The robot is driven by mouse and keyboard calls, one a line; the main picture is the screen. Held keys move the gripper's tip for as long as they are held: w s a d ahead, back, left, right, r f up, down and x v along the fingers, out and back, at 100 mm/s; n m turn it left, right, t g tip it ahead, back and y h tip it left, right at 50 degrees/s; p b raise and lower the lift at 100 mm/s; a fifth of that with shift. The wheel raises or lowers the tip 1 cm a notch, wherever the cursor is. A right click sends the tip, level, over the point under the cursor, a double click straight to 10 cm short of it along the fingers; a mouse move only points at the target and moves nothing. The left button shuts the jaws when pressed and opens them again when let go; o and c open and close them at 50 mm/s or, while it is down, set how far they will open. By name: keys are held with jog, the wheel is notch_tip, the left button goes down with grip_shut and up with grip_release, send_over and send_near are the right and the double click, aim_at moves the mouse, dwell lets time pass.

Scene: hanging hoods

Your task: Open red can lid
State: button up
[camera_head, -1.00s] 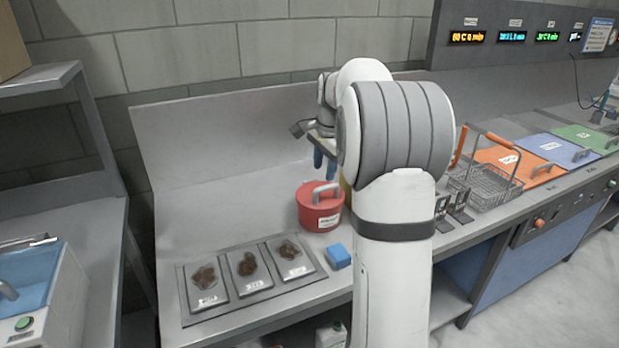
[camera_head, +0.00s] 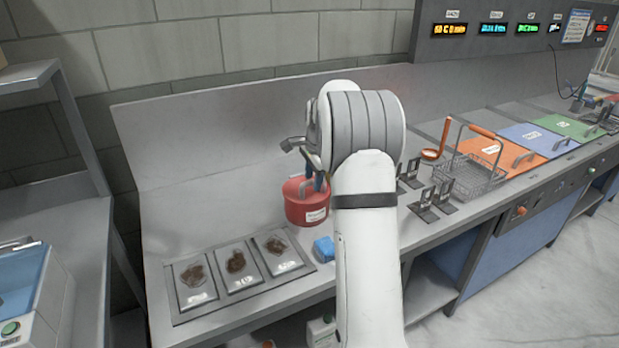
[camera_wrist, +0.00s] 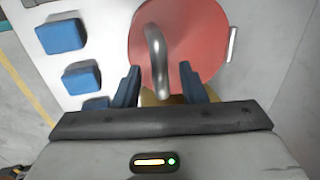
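The red can (camera_head: 306,208) stands on the steel counter left of my arm, with its red lid on top. In the wrist view the red lid (camera_wrist: 200,35) lies below my gripper, and its grey arched handle (camera_wrist: 157,60) runs between the fingers. My gripper (camera_wrist: 158,80) is open. Its two blue fingers are on either side of the handle, with visible gaps. In the head view, my gripper (camera_head: 318,182) is over the can, partly hidden by my arm.
A blue block (camera_head: 324,249) lies in front of the can. A tray with three brown samples (camera_head: 238,268) is at the left. A wire basket (camera_head: 480,172), small black stands (camera_head: 430,205) and orange, blue and green lids (camera_head: 500,148) are at the right.

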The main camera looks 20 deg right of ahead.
jog(key=shift+c, duration=0.4)
grip_shut()
